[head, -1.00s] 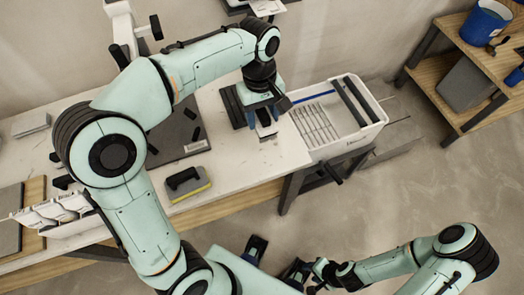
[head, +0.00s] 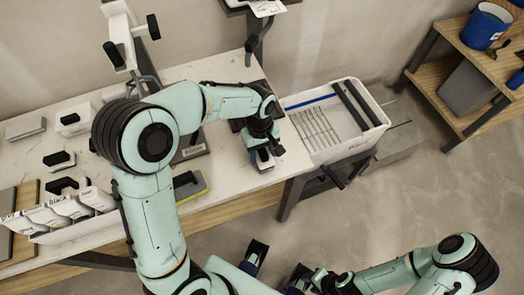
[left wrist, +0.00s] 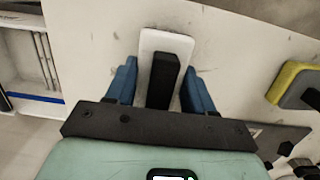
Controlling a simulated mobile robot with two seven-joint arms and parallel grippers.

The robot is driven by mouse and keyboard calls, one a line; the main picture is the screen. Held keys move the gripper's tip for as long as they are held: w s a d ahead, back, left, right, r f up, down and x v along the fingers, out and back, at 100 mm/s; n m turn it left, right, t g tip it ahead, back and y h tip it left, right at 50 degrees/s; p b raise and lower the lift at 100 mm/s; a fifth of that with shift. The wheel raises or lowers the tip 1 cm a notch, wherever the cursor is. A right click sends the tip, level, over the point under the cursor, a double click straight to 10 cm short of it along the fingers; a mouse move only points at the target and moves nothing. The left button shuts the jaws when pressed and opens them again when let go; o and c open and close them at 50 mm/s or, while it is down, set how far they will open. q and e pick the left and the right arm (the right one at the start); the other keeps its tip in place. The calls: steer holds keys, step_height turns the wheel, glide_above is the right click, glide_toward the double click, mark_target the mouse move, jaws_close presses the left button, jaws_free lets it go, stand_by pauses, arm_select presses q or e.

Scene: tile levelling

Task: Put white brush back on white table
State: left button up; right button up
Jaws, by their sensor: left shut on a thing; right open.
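The white brush, a white block with a black handle, is between the blue fingers of my left gripper (left wrist: 160,88) in the left wrist view. Its white base (left wrist: 182,45) shows beyond the fingers. In the head view my left gripper (head: 262,146) is shut on the white brush (head: 263,158), over the right end of the white table (head: 236,188), near its front edge. I cannot tell whether the brush touches the tabletop. My right gripper (head: 276,266) is open and empty, low in the head view, away from the table.
A white tub with a rack (head: 330,125) stands right of the table. A grey float with a yellow edge (head: 188,186) lies left of my left gripper, and a dark slab is partly hidden behind my arm. White boxes (head: 68,215) line the table's left front.

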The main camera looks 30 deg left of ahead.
arm_select(q)
steer(key=shift+f, duration=0.15)
steer(key=o, duration=1.2)
step_height(320, 180, up, 12)
steer(key=a+p, duration=0.1)
steer(key=p, duration=0.1)
steer(key=shift+w+r, duration=0.2)
steer(key=shift+w, duration=0.2)
